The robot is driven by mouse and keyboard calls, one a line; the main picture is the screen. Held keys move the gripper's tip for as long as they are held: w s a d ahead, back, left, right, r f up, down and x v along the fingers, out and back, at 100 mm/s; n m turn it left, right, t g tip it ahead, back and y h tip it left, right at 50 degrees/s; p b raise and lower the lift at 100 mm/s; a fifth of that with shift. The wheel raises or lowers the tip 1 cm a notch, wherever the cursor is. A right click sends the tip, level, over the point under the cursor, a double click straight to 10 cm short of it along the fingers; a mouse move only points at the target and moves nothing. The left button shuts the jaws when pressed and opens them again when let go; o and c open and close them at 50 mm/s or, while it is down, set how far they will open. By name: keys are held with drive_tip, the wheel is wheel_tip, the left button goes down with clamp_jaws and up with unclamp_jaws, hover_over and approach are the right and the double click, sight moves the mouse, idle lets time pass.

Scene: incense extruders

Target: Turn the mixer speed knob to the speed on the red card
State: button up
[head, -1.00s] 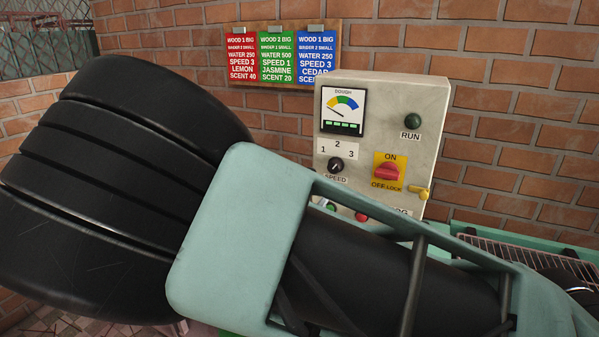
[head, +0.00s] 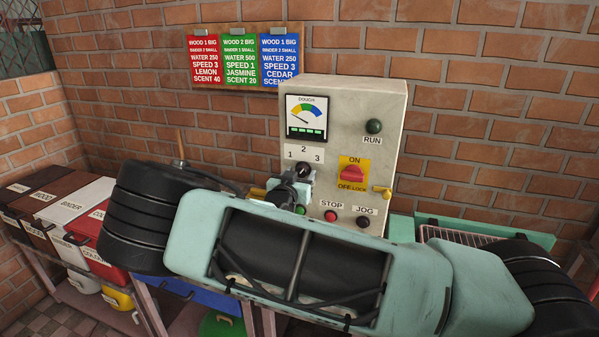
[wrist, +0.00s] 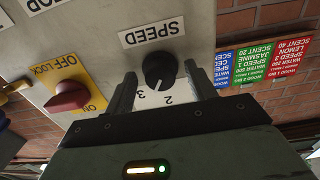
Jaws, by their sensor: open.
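The red card (head: 206,60) hangs at the left of three cards and reads SPEED 3. The black speed knob (head: 303,169) sits on the grey control box below the speed label (head: 304,153) with 1, 2, 3. My gripper (head: 301,178) is in front of the knob and partly hides it. In the wrist view, the knob (wrist: 160,70) shows between the tips of my open gripper (wrist: 160,76), apparently not clasped. A pale mark on the knob points toward the numbers, around 2 and 3; the exact setting is hard to tell. The 1 is hidden there.
The yellow-and-red power switch (head: 352,172) is right of the knob. The red stop button (head: 330,216) and jog button (head: 363,221) are below, close to my arm. A green lamp (head: 374,126) is at upper right. Lidded bins (head: 70,225) stand at left.

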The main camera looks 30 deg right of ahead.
drive_tip(key=shift+w+d, duration=0.1)
drive_tip(key=shift+d, duration=0.05)
drive_tip(key=c, duration=1)
drive_tip(key=m+b, duration=0.1)
drive_tip(key=b, duration=0.1)
drive_tip(key=shift+f+b, duration=0.3)
drive_tip(key=shift+b, duration=0.1)
drive_tip(key=shift+r+m+b, duration=0.2)
drive_tip(key=shift+m+b, duration=0.45)
drive_tip(key=shift+m, duration=0.15)
drive_tip(key=o, duration=1)
drive_tip(key=shift+r, duration=0.1)
